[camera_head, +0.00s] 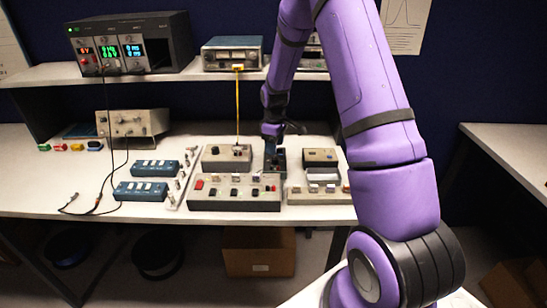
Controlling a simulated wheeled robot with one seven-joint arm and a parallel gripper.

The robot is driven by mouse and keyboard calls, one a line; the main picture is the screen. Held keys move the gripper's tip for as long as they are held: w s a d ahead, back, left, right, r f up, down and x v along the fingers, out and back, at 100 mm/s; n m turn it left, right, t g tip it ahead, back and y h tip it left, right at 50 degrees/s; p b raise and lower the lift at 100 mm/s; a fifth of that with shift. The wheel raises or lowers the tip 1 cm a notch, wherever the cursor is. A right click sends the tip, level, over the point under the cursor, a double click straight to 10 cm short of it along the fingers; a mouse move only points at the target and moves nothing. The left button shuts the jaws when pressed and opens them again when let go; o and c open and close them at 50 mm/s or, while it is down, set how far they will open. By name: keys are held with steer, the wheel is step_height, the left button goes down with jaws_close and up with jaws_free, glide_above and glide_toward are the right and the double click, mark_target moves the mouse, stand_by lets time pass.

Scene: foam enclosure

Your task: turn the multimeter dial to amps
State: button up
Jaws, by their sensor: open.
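My gripper (272,143) points down over the middle of the bench, at the end of my purple arm. It is open, directly above or at a small dark upright object (280,160) that may be the multimeter. Its dial and markings are too small and too covered to read. I cannot tell whether the fingers touch it.
Grey control boxes stand close around it: a small one (226,158) at left, a long one (234,193) in front, and others at right (320,157). Blue blocks (141,192) lie further left. A shelf (45,74) above holds a lit power supply (165,42) and a blue instrument (231,54).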

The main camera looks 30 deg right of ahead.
mark_target(275, 158)
steer(key=shift+f, duration=2.7)
steer(key=shift+c, duration=0.2)
steer(key=c, duration=0.9)
